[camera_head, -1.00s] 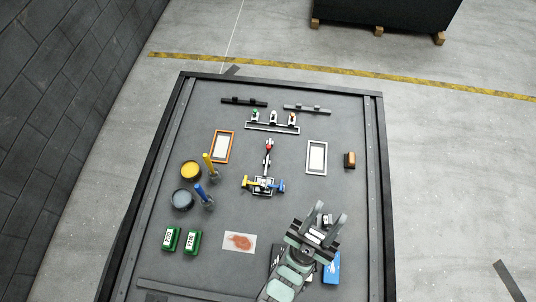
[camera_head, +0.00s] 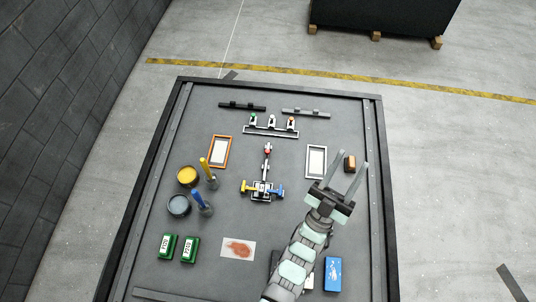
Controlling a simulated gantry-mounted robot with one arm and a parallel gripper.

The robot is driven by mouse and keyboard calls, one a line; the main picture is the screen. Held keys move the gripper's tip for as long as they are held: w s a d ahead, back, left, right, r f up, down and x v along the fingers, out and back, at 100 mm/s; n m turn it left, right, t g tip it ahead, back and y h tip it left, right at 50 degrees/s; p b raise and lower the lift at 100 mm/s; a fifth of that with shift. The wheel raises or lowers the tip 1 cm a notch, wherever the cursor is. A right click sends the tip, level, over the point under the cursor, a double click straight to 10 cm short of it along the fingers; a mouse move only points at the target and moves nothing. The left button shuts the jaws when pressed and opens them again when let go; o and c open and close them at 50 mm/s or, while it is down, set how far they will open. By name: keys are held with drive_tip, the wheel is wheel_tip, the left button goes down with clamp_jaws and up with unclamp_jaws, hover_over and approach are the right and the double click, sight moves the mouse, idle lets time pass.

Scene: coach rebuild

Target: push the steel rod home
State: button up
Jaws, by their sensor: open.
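A small fixture (camera_head: 262,197) lies at the middle of the table, with a yellow piece (camera_head: 248,186) on its left and a blue piece (camera_head: 277,189) on its right. A thin grey rod (camera_head: 265,169) with a red part (camera_head: 267,152) near its far end runs from it toward the back. I cannot tell how deep the rod sits. My gripper (camera_head: 348,154) is open and empty, right of the fixture, with its fingers pointing to the back of the table. The fingers reach across the view near the brown-black block (camera_head: 350,165) and the white-framed tray (camera_head: 316,148).
An orange-framed tray (camera_head: 219,136) and a rack with several small pieces (camera_head: 270,131) stand farther back. A yellow pot (camera_head: 187,175), a blue-grey pot (camera_head: 178,205) and brushes are at left. Green boxes (camera_head: 189,249), a stained card (camera_head: 238,248) and a blue box (camera_head: 333,273) lie in front.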

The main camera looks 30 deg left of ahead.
drive_tip(key=w+a+f+n+g+y+b, duration=0.15)
drive_tip(key=w+a+f+g, duration=0.25)
drive_tip(key=w+f, duration=0.45)
drive_tip(key=w+a+f+n+g+y+b, duration=0.1)
drive_tip(key=w+a+f+n+g+b, duration=0.2)
drive_tip(key=w+f, duration=0.5)
drive_tip(key=w+a+f+n+g+y+b, duration=0.1)
drive_tip(key=w+a+f+g+b, duration=0.1)
drive_tip(key=w+a+f+g, duration=0.6)
drive_tip(key=n+g+y+b, duration=0.1)
drive_tip(key=n+g+b, duration=0.65)
drive_tip(key=g, duration=0.35)
approach(267, 151)
drive_tip(key=shift+g, duration=0.3)
drive_tip(key=shift+w+p+x, duration=0.2)
drive_tip(key=shift+x, duration=1.1)
drive_tip(key=shift+w+p+x, duration=0.15)
drive_tip(key=shift+w+x, duration=0.05)
drive_tip(key=shift+x, duration=1.15)
drive_tip(key=b+x, duration=0.3)
drive_tip(key=shift+s, duration=0.1)
